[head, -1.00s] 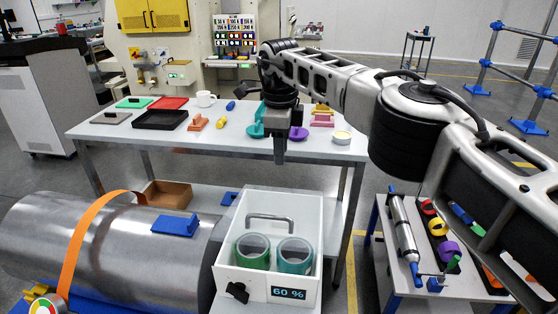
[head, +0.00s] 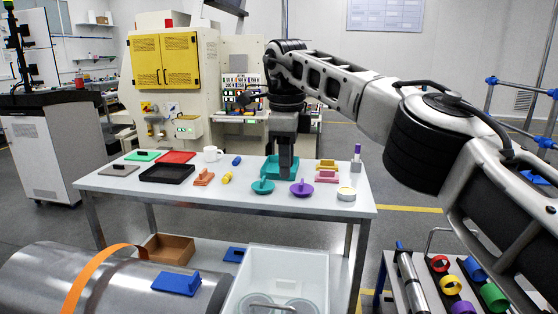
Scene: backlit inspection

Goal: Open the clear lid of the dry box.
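The white dry box (head: 231,300) is at the bottom centre of the head view, its front cut off by the picture edge. A pale, translucent surface (head: 285,262) shows over its opening, with faint round shapes beneath. I cannot tell from this angle whether the clear lid lies fully closed. Part of a grey handle (head: 268,306) shows at the bottom edge. My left gripper is out of view.
A white table (head: 330,207) behind the box carries trays, a mug and several small coloured parts. A metal cylinder (head: 55,285) with an orange strap and blue block lies left of the box. A side cart with tools (head: 412,280) stands at right.

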